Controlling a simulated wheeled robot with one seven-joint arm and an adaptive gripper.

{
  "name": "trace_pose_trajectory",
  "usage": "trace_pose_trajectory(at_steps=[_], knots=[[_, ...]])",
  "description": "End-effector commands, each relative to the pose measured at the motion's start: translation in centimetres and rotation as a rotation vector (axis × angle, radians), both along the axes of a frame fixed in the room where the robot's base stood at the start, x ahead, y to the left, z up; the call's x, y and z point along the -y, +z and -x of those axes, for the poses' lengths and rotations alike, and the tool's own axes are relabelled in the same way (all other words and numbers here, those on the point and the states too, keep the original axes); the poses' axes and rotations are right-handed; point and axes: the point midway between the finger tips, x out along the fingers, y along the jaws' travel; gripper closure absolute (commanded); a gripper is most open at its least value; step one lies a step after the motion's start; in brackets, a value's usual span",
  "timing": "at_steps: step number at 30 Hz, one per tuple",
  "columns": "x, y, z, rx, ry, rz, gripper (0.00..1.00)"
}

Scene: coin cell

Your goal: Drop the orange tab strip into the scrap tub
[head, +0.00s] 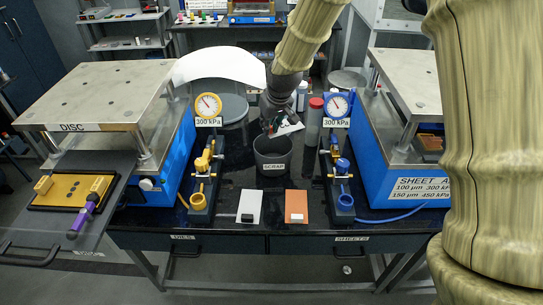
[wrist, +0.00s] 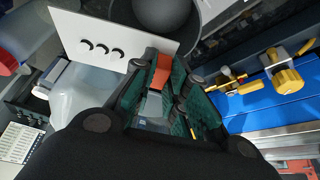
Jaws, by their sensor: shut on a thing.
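My gripper (head: 272,127) is shut, pointing down above the dark scrap tub (head: 273,166), which stands in the middle of the bench with a SCRAP label. Between the fingertips in the wrist view (wrist: 168,92) is the orange tab (wrist: 161,74) of a strip. The strip's white part (wrist: 113,38), with several dark round marks in a row, sticks out beyond the fingers. In the head view the white strip (head: 290,128) is tilted, above and slightly right of the tub. A round grey opening (wrist: 163,12), seemingly the tub, is partly hidden behind the strip in the wrist view.
Gauge stands with a yellow gauge (head: 208,105) and a blue gauge (head: 337,105) flank the tub. Blue presses (head: 172,150) stand outside them. A white pad (head: 249,203) and an orange pad (head: 296,203) lie in front. A red-capped bottle (head: 315,120) stands behind right.

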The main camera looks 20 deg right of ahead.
Motion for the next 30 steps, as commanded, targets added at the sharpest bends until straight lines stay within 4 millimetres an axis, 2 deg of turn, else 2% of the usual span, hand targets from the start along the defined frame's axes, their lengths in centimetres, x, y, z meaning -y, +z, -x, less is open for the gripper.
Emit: trace_pose_trajectory(at_steps=[15,27,28,30], knots=[[0.0,-5.1,-0.3,-0.001,-0.001,-0.001,0.99],[-0.1,-5.7,-0.3,-0.001,0.001,0.000,0.99],[-0.1,-5.7,-0.3,-0.001,0.001,0.000,0.83],[-0.1,-5.7,-0.3,-0.001,0.001,0.000,0.70]])
